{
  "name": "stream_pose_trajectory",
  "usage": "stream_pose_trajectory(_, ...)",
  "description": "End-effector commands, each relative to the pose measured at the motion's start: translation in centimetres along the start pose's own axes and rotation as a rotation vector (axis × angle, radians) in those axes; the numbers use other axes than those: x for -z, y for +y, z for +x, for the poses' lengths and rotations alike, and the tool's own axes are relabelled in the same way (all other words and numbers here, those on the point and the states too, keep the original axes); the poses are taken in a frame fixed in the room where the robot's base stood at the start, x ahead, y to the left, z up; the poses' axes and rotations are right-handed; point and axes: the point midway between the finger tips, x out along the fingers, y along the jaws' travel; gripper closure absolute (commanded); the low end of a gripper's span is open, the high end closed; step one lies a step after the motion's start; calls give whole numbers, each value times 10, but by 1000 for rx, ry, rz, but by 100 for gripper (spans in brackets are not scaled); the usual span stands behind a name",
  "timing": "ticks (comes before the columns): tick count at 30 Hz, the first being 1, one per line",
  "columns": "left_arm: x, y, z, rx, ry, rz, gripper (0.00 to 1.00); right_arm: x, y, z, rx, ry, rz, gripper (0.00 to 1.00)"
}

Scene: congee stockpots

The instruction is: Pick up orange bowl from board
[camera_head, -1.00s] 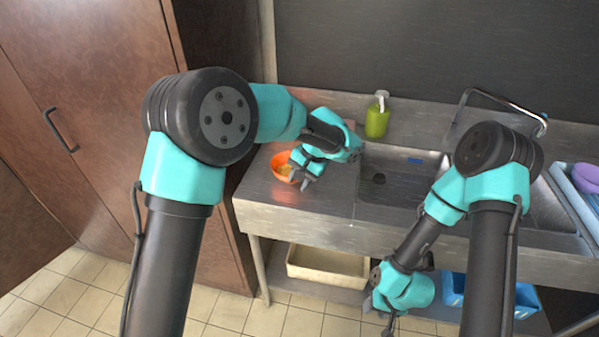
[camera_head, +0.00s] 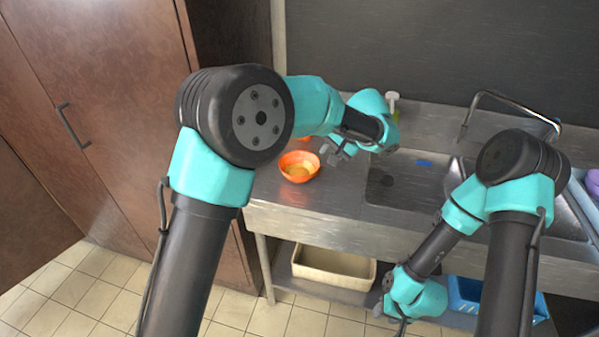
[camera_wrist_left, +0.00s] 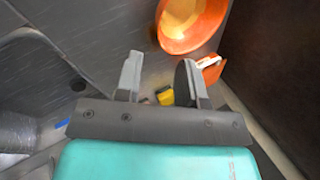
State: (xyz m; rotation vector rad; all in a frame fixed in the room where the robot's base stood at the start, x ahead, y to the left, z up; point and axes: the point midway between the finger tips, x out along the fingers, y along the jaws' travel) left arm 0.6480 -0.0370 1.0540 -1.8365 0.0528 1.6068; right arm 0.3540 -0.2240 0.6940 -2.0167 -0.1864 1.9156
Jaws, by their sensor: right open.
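The orange bowl (camera_head: 299,167) stands upright on the left part of the steel counter, with something yellowish inside. It also shows at the top of the left wrist view (camera_wrist_left: 190,43). My left gripper (camera_head: 330,153) is just right of the bowl and apart from it. In the wrist view its fingers (camera_wrist_left: 158,78) are spread with nothing held between them. My right gripper (camera_head: 388,318) is open and low, in front of the counter. No separate board can be made out under the bowl.
A second, smaller orange item (camera_wrist_left: 211,70) lies near the bowl, beside a yellow object (camera_wrist_left: 165,97). A soap bottle (camera_head: 394,104) stands behind my left arm. The sink (camera_head: 405,180) is to the right. A beige bin (camera_head: 333,263) and blue crate (camera_head: 465,296) sit below.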

Motion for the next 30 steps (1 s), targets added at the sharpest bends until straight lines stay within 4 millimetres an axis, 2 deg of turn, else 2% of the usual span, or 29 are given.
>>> stream_pose_trajectory(3,0,0,22,0,-3,2,64,0,0,0,0,0,0,57)
stream_pose_trajectory(12,0,-1,70,0,-2,0,64,0,0,0,0,0,0,57)
stream_pose_trajectory(17,0,0,79,-1,1,0,64,0,0,0,0,0,0,57)
stream_pose_trajectory(26,0,0,80,0,0,0,64,0,0,0,0,0,0,57)
stream_pose_trajectory(30,0,-1,89,0,-2,1,64,0,0,0,0,0,0,57)
